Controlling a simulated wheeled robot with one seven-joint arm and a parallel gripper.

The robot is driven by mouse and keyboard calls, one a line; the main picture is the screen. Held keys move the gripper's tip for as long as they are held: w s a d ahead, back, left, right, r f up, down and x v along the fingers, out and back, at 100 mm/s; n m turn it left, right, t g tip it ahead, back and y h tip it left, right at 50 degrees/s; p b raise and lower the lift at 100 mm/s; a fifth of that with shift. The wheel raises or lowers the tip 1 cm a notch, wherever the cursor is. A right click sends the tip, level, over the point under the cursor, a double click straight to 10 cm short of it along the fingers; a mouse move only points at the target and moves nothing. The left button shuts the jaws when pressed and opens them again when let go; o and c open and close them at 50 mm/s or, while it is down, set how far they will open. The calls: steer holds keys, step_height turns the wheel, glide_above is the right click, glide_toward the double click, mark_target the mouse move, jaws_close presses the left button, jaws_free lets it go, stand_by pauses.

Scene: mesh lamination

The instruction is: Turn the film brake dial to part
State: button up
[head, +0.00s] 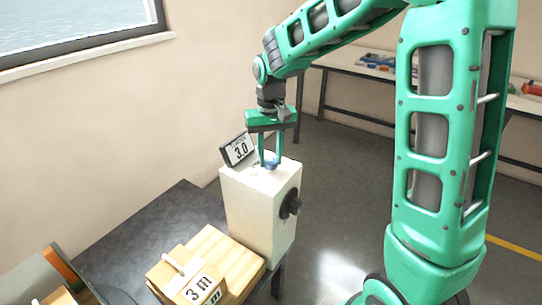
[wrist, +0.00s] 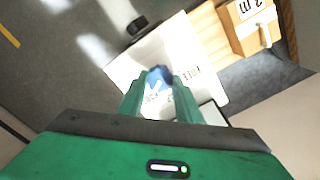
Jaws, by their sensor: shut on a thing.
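A blue dial (head: 271,166) sits on top of a white box (head: 245,205) at the table's end. My gripper (head: 270,160) comes down from above with its two green fingers on either side of the dial, shut on it. In the wrist view the dial (wrist: 160,74) shows between the fingertips (wrist: 160,88), partly hidden by them. Printed lettering (wrist: 188,77) lies on the box top beside the dial, too small to read surely. Which way the dial points cannot be told.
A black knob (head: 290,204) sticks out of the box's right side. A small sign reading 3.0 (head: 239,150) stands behind the dial. Open floor (head: 345,210) lies to the right.

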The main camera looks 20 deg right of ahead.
mark_target(270, 159)
steer(key=shift+w+d+r, duration=0.1)
steer(key=shift+w+r, duration=0.05)
steer(key=shift+w, duration=0.05)
steer(key=o, duration=1)
steer(key=shift+o, duration=0.2)
steer(key=shift+s, duration=0.1)
step_height(270, 159, up, 10)
steer(key=shift+r, duration=0.25)
